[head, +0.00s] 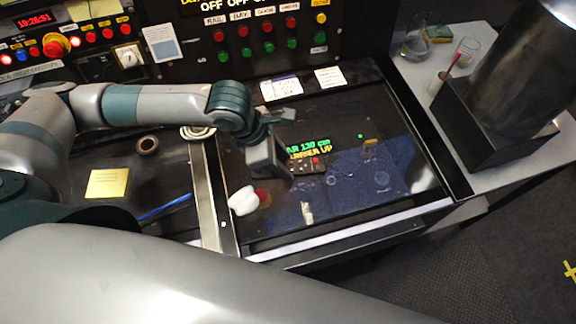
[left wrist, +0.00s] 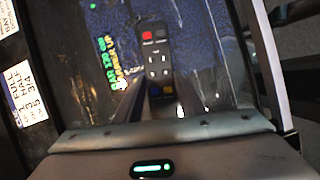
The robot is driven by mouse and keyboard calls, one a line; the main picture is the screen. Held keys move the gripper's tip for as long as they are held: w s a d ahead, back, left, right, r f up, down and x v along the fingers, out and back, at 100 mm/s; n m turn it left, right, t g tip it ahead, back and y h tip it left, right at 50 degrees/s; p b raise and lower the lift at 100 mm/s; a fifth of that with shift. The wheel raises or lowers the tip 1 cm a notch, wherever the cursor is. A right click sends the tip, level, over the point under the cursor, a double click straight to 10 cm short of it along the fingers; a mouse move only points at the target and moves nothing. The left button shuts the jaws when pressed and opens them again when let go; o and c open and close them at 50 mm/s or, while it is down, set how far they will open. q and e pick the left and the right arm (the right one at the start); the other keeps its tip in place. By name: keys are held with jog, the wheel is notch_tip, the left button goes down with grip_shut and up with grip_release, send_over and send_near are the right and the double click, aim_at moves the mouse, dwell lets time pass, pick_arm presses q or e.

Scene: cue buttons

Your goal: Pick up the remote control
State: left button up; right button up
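The remote control (head: 314,164) is a small dark bar with a red button, lying on the dark glossy desk panel beside green and yellow lit text. My left gripper (head: 287,160) is low over the near end of the remote. Its fingers (left wrist: 163,98) look apart, one on each side of the remote; whether they touch it I cannot tell. My right gripper is not in view.
A white object (head: 243,201) lies left of the remote. A yellow note (head: 108,183) and a blue pen (head: 165,207) lie further left. An upright button panel (head: 265,35) stands behind. A glass (head: 467,50) stands on the side table at right.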

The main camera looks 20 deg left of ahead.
pick_arm(q)
jog(key=shift+r, duration=0.15)
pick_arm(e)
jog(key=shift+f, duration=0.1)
